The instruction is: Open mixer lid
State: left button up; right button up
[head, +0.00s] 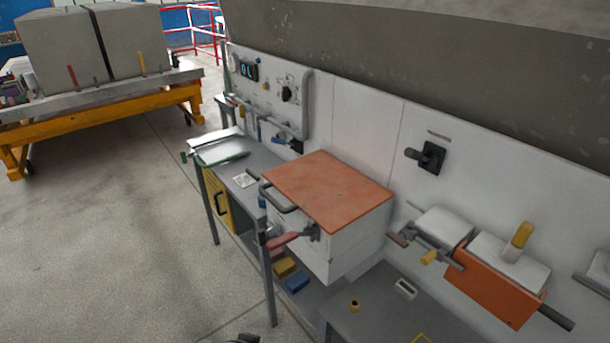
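A white box with a flat orange-red lid (328,188) stands against the white wall panel in the middle of the head view; I take it to be the mixer. The lid lies flat on the box (335,248) and looks shut. A grey bar handle (278,199) sticks out at its left edge. A red-gripped lever (285,240) is on the box's front, below the handle. Neither of my grippers can be made out. A small dark piece shows at the bottom edge, too cut off to identify.
A grey workbench (250,160) with a green-edged tray (222,152) stands left of the box. Yellow and blue blocks lie on a low shelf. An orange vise-like unit (490,285) is mounted at right. Open floor (110,240) lies at left, before a yellow-framed table (100,108).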

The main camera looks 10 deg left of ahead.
aim_at(330, 192)
jog(key=j+u, duration=0.1)
jog(key=j, duration=0.3)
jog(key=i+j+u, duration=0.15)
jog(key=j, duration=0.2)
jog(key=j+u, duration=0.1)
jog(key=j, duration=0.3)
jog(key=i+j+u, duration=0.1)
jog(key=j, duration=0.25)
jog(key=i, duration=0.05)
